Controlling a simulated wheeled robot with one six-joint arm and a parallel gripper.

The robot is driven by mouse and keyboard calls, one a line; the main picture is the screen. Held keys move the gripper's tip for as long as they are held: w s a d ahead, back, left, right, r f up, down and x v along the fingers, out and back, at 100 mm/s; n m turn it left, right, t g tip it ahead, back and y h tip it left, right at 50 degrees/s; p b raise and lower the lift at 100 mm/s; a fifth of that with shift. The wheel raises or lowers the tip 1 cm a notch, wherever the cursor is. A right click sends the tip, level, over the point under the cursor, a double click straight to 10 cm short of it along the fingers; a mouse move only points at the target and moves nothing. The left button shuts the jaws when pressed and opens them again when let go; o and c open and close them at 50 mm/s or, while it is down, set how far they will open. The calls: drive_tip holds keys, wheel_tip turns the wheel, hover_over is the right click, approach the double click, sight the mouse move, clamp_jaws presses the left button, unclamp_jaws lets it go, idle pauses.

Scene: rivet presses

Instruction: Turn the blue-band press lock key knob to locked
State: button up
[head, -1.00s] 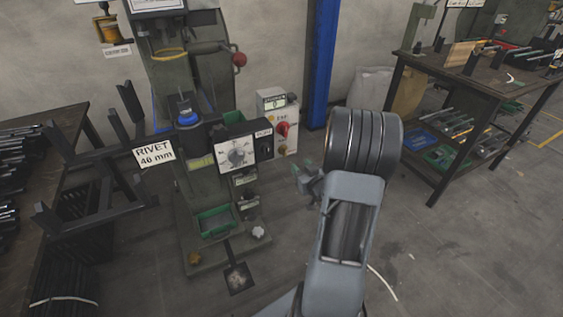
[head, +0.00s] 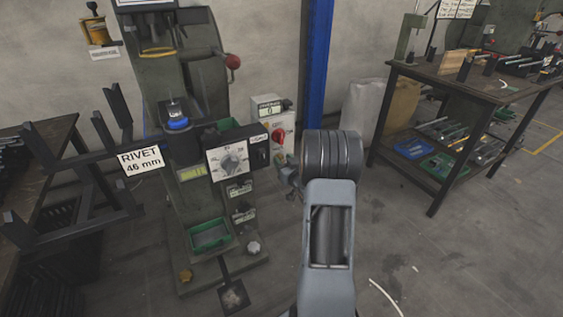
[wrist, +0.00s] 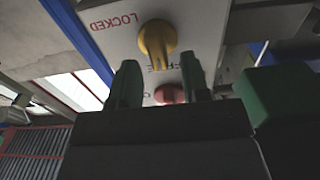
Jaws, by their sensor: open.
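The press (head: 190,190) with a blue band (head: 177,123) stands left of centre in the head view. A pale control box (head: 265,108) with a red knob (head: 278,136) is at its right side. In the wrist view a yellow knob (wrist: 157,38) sits on a pale panel (wrist: 112,42) marked LOCKED, lettering upside down; its grip points down the picture, away from that word. A red knob (wrist: 168,93) is below it. My gripper (wrist: 158,64) is open and empty, its green fingers either side of the yellow knob's lower end; contact cannot be told. The head view hides most of my gripper (head: 288,178).
A blue post (head: 316,70) rises behind. A workbench (head: 455,85) stands at the right, and a dark rack with a RIVET 46 mm sign (head: 142,161) at the left. Floor at lower right is mostly clear.

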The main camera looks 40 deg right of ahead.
drive_tip(key=shift+w, duration=0.75)
drive_tip(key=shift+c, duration=0.4)
drive_tip(key=shift+d, duration=0.1)
clamp_jaws()
